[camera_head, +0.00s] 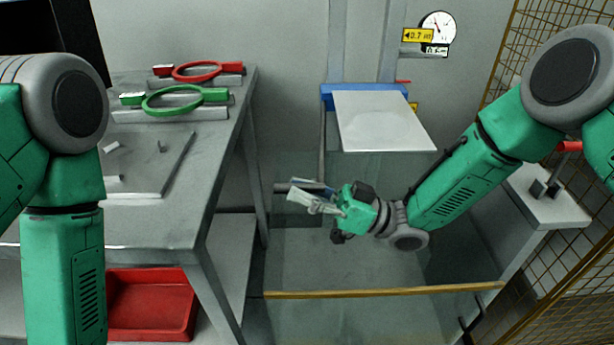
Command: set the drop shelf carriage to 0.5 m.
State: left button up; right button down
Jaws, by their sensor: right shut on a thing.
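The drop shelf carriage has a pale plate (384,122) and a blue back edge (340,92). It stands at the rear wall, in front of a vertical rail (366,40). A yellow pointer label (417,36) above it seems to read 0.7. A thin grey bar (322,145) hangs down from the carriage's left side. My right gripper (305,198) is below and left of the plate, shut on a dark bar (283,187); the fingers partly hide it, and I cannot tell how it joins the carriage. My left gripper is out of view.
A round dial (438,28) is on the wall. A grey bench (225,130) at left bears red (197,71) and green (172,100) rings. A red tray (150,305) sits below. A yellow rail (385,292) crosses the front; mesh (560,300) stands at right.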

notch_tip(320, 180, down, 8)
jog(key=b, duration=0.4)
jog(key=shift+a+r, duration=0.15)
jog(key=shift+a, duration=0.1)
